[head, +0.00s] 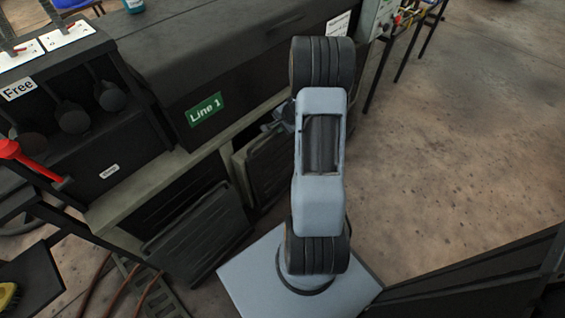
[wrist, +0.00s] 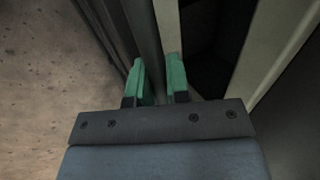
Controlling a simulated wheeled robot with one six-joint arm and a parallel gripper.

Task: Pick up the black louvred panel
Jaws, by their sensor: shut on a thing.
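The black louvred panel (head: 264,168) stands tilted out at the lower front of the bench, below the Line 1 sign and just left of my arm. My gripper (head: 280,125) is at its upper edge, mostly hidden behind my arm in the head view. In the wrist view my gripper's green fingers (wrist: 159,80) are shut on the dark edge of the panel (wrist: 149,35), one finger on each side. The fingertips' contact and the panel's right part in the head view are hidden. A similar louvred panel (head: 197,235) leans out farther left.
The bench's pale frame (head: 135,198) runs beside the panel, with a dark opening (wrist: 212,50) next to it in the wrist view. A red-handled lever (head: 30,160) sticks out at left. Bare floor (head: 455,150) lies open to the right.

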